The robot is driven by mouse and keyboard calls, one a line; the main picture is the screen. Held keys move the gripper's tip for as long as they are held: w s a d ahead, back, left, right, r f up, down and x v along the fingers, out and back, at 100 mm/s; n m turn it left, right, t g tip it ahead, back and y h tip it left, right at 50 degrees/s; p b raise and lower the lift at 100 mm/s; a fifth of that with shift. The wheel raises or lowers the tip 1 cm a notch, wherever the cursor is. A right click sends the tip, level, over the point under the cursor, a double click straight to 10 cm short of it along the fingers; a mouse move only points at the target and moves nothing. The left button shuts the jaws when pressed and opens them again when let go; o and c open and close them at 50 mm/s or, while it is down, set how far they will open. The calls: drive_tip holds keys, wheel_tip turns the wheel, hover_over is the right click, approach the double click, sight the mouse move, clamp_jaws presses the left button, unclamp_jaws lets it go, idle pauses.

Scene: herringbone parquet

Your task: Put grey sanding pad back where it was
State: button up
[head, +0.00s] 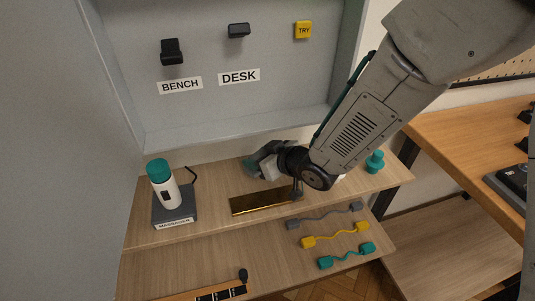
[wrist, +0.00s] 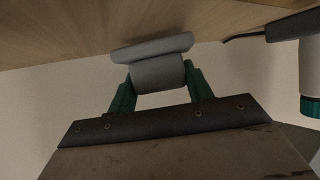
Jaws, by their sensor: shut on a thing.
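The grey sanding pad (wrist: 155,65) is between the green fingers of my gripper (wrist: 160,90) in the wrist view. It has a rounded grip and a wider flat plate, which faces the wooden shelf at the top of that view. The plate is close to the wood; I cannot tell whether it touches. In the head view my gripper (head: 265,164) is over the back of the upper wooden shelf (head: 215,190), behind a brass-coloured plate (head: 265,201). My arm and gripper partly hide the pad there.
A white and teal massager (head: 163,185) stands on a dark labelled base at left. A teal knob-like object (head: 375,162) is at right. Grey, yellow and teal corded pieces (head: 335,238) lie on the lower shelf.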

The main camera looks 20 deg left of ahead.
drive_tip(key=shift+s+a, duration=0.2)
drive_tip(key=shift+a, duration=0.1)
drive_tip(key=shift+f, duration=0.5)
drive_tip(key=shift+s+d+f, duration=0.15)
drive_tip(key=shift+s+f, duration=0.05)
drive_tip(key=shift+f, duration=0.2)
idle(0.4)
drive_tip(key=o, duration=1.1)
drive_tip(key=shift+c, duration=0.2)
drive_tip(key=shift+s+d, duration=0.1)
drive_tip(key=shift+d, duration=0.05)
drive_tip(key=v, duration=0.5)
drive_tip(key=r+v, duration=0.1)
drive_tip(key=v, duration=0.1)
drive_tip(key=shift+d+r, duration=0.1)
drive_tip(key=shift+r, duration=0.05)
